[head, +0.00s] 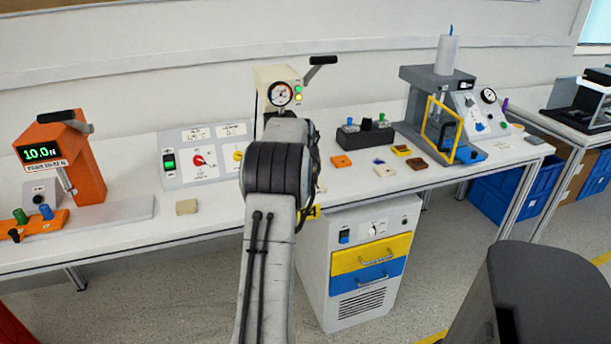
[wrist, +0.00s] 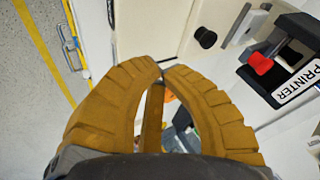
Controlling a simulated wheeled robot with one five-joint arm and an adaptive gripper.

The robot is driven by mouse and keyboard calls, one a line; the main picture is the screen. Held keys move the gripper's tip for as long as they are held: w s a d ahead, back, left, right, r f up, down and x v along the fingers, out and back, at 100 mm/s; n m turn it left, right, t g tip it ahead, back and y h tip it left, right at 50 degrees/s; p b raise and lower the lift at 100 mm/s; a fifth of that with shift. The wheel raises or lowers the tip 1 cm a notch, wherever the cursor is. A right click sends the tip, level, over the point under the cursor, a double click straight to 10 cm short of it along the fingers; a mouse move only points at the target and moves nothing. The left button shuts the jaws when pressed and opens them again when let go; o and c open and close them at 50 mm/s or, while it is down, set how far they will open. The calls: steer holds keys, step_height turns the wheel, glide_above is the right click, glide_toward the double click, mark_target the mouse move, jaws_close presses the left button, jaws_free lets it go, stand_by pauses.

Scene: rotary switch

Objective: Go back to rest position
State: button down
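My gripper (wrist: 162,68) shows in the wrist view as two ribbed tan fingers. Their tips meet or nearly meet, and I see nothing clearly held at the tips. A brown strip lies between the fingers lower down. In the head view my arm hides the gripper. The wrist view shows a black round knob (wrist: 206,38) on a pale panel beyond the tips, apart from them. A red switch (wrist: 260,62) on a black block labelled PRINTER is to the right. The head view shows a red rotary knob (head: 198,160) and a yellow one (head: 238,155) on the bench panel.
The white bench (head: 230,205) runs across the head view. A cabinet (head: 315,275) with yellow and blue drawers stands beneath it, close behind my arm. An orange device (head: 90,165) stands left, and a grey press (head: 430,85) right. Open floor (head: 190,290) lies in front.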

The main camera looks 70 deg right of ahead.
steer(key=v, duration=0.6)
steer(key=shift+r, duration=0.2)
steer(key=shift+s+a, duration=0.1)
steer(key=shift+a, duration=0.05)
